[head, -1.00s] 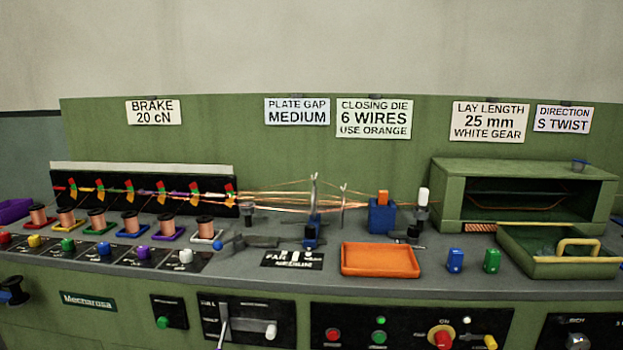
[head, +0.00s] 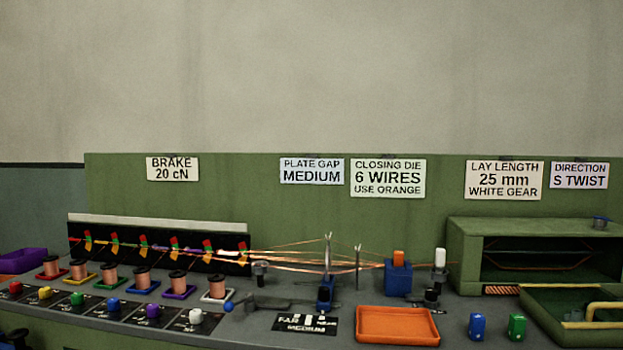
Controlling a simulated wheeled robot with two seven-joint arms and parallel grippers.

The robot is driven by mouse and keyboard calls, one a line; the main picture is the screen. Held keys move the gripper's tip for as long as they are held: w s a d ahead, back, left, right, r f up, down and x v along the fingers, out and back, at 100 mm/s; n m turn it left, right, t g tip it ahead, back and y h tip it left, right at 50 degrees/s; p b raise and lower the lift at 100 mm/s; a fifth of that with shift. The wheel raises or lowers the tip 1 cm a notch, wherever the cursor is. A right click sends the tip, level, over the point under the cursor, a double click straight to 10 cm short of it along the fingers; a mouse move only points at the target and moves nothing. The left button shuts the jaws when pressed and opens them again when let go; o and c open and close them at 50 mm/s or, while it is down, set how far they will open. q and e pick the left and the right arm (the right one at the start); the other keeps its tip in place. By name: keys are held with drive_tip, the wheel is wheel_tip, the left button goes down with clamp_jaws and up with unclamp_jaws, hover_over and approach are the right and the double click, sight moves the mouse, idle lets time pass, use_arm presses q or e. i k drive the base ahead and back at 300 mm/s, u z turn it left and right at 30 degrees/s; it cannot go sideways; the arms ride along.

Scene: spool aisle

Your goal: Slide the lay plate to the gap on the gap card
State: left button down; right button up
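The gap card (head: 311,171) on the green back panel reads "PLATE GAP MEDIUM". The lay plate (head: 327,258) looks like a thin upright piece on a blue slide block (head: 326,293), with copper wires running through it. A black scale plate (head: 304,324) with white marks lies in front of the block; "FAR" and "MEDIUM" can be read on it. The block stands behind the scale's right part; I cannot tell which mark it lines up with. Neither of my grippers is in view.
An orange tray (head: 397,341) lies right of the scale, with blue (head: 477,326) and green (head: 517,326) blocks beyond it. A blue die holder (head: 397,280) with an orange insert stands behind the tray. Copper spools (head: 142,281) line the left. A green open-fronted housing (head: 463,255) stands right.

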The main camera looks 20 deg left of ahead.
sight(325, 293)
drive_tip(key=u, duration=1.6)
drive_tip(key=i, duration=0.85)
drive_tip(key=z, duration=1.55)
